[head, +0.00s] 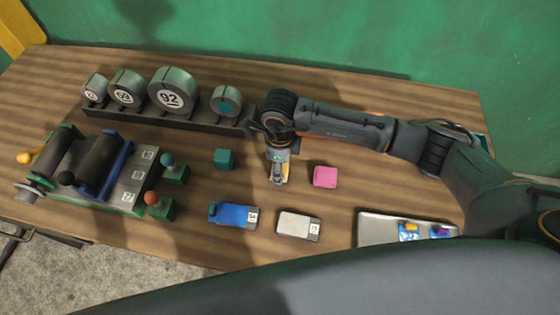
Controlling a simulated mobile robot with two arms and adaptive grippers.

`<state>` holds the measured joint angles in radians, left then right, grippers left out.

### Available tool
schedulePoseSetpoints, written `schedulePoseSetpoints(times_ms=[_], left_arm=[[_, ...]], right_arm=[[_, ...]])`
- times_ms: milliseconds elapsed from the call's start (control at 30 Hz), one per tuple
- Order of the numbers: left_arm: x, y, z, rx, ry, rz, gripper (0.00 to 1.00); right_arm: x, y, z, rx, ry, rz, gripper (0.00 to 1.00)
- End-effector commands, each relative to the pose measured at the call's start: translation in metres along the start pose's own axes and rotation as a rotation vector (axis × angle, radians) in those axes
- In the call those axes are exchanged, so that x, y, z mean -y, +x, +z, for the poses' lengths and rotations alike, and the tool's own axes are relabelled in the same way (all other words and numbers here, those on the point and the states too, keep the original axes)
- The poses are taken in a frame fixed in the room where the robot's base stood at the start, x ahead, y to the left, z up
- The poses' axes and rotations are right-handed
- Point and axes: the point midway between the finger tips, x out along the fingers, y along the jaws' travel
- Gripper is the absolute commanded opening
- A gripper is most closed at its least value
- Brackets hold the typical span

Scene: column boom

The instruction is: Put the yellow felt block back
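My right gripper (278,180) points down over the middle of the table, between a teal block (224,159) on its left and a pink block (325,177) on its right. A small yellow-orange patch shows at its fingers. It may be the yellow felt block, but the gripper covers most of it. I cannot tell whether the fingers are shut on it or around it, or whether it touches the table. My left gripper is not in view.
A dark rack (180,123) with several numbered round weights stands at the back left. A machine with rollers and levers (95,170) is at the left. A blue case (233,215), a grey case (299,225) and a pale tray (380,232) with small coloured items lie in front.

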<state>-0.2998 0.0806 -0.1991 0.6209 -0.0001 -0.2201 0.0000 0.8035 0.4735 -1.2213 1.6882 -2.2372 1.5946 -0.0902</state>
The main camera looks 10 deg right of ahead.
Motion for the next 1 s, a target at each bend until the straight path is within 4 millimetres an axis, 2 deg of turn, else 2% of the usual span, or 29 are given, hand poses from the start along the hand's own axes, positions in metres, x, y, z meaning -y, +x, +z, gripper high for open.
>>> schedulePoseSetpoints(times_ms=[367, 400, 467, 500, 833, 900, 1000], left_arm=[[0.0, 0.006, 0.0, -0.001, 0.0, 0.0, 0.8], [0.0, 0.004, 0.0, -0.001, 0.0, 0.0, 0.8], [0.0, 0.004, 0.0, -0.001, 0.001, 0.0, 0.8], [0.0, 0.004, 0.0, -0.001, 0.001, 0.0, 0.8], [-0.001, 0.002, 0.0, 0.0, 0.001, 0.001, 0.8], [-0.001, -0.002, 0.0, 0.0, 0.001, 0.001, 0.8], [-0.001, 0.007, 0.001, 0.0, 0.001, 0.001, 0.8]], right_arm=[[0.0, 0.006, 0.0, 0.001, -0.001, -0.001, 0.26], [0.0, 0.004, 0.0, 0.001, 0.0, -0.001, 0.64], [0.0, 0.004, 0.0, 0.001, 0.0, 0.0, 0.76], [0.0, 0.004, 0.0, 0.0, 0.0, 0.0, 0.79], [0.0, 0.001, 0.0, 0.0, 0.0, 0.0, 0.79], [0.0, -0.003, 0.0, 0.001, 0.0, 0.0, 0.79], [0.001, -0.014, 0.001, 0.004, -0.003, -0.003, 0.79]])
